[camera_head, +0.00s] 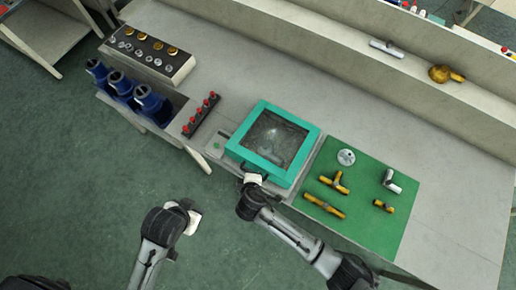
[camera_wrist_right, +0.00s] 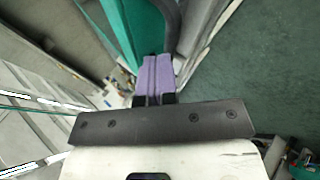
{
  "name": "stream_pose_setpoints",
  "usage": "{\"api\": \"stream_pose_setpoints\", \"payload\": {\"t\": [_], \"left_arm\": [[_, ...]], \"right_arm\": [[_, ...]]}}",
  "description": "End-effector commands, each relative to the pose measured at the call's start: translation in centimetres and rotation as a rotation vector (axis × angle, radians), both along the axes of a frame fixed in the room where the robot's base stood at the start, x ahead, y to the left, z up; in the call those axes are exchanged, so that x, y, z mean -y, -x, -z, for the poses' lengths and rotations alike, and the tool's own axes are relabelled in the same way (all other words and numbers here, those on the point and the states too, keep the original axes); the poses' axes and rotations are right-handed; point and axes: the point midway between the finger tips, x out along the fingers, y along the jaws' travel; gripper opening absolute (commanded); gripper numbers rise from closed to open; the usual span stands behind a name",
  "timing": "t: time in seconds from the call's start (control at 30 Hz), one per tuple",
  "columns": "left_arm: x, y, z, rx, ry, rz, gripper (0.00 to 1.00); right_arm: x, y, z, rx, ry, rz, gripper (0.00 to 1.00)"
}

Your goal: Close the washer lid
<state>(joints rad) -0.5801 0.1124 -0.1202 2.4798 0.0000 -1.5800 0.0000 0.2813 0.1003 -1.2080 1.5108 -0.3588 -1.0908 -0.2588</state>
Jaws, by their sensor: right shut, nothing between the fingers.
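The washer lid (camera_head: 246,156), a teal frame around a dark see-through window, lies over the grey washer body (camera_head: 223,143) on the bench. It looks about flat; I cannot tell whether a gap is left under it. My right gripper (camera_head: 251,179) is at the lid's front edge, its fingers partly hidden. In the right wrist view its purple fingers (camera_wrist_right: 154,78) are together and empty, beside a teal edge (camera_wrist_right: 142,30); contact is unclear. My left gripper (camera_head: 192,216) is over the floor, away from the bench; its finger opening is not clear.
A green mat (camera_head: 340,214) with several brass and grey fittings lies right of the washer. Left of it are a rack with red-topped pieces (camera_head: 201,115), blue pump bodies (camera_head: 152,102) and a tray of round parts (camera_head: 148,55). Bench behind the washer is clear.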

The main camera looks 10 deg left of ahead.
Motion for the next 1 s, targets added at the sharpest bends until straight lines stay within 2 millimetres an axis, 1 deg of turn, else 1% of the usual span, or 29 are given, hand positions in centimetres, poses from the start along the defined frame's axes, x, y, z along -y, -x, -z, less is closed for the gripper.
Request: {"api": "stream_pose_setpoints", "payload": {"t": [0.03, 0.1, 0.23, 0.4, 0.63, 1.0], "left_arm": [[0.0, 0.0, 1.1, -0.001, -0.001, 0.001, 0.43], [-0.1, 0.0, 1.7, -0.001, -0.003, 0.002, 0.43], [-0.2, 0.0, 2.6, -0.001, -0.008, 0.005, 0.43], [-0.4, 0.0, 3.3, 0.0, -0.013, 0.008, 0.43], [-0.4, 0.0, 3.7, 0.0, -0.013, 0.008, 0.43], [0.0, 0.0, 3.9, 0.0, -0.001, 0.001, 0.43]], "right_arm": [[0.0, 0.4, 1.8, -0.004, 0.0, 0.004, 0.0], [0.0, 0.8, 3.1, -0.003, 0.001, 0.008, 0.0], [0.0, 1.3, 5.0, -0.003, 0.001, 0.012, 0.0], [0.1, 1.5, 6.6, -0.002, 0.0, 0.016, 0.0], [0.3, 1.7, 7.8, -0.007, 0.004, 0.019, 0.0], [0.5, 2.0, 8.4, -0.013, 0.006, 0.02, 0.0]]}}
